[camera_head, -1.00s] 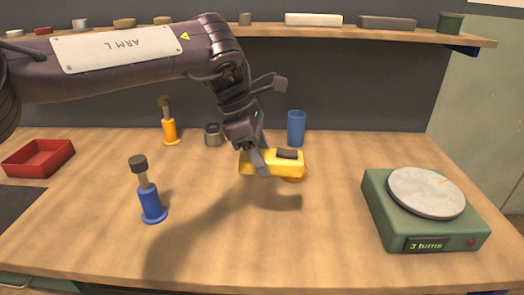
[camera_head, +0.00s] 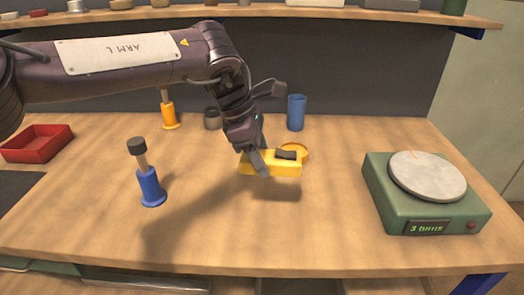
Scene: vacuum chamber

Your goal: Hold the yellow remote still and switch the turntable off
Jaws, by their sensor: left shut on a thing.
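The yellow remote (camera_head: 256,168) is a small yellow block with a dark part on top at its right end, near the middle of the bench. My left gripper (camera_head: 258,161) points down and is shut on its left part. I cannot tell if the remote touches the bench. The turntable (camera_head: 381,201) is a green box at the right with a round grey platter (camera_head: 428,176) bearing an orange mark. Its display (camera_head: 426,228) reads "3 turns", and a red button (camera_head: 471,226) sits at its front right corner. My right gripper is out of view.
A round yellow piece (camera_head: 295,147) lies behind the remote, partly hidden. A blue cup (camera_head: 296,113), grey pot (camera_head: 213,118), orange-based post (camera_head: 168,117), blue-based post (camera_head: 151,188) and red tray (camera_head: 36,145) stand around. The bench (camera_head: 320,220) between remote and turntable is clear.

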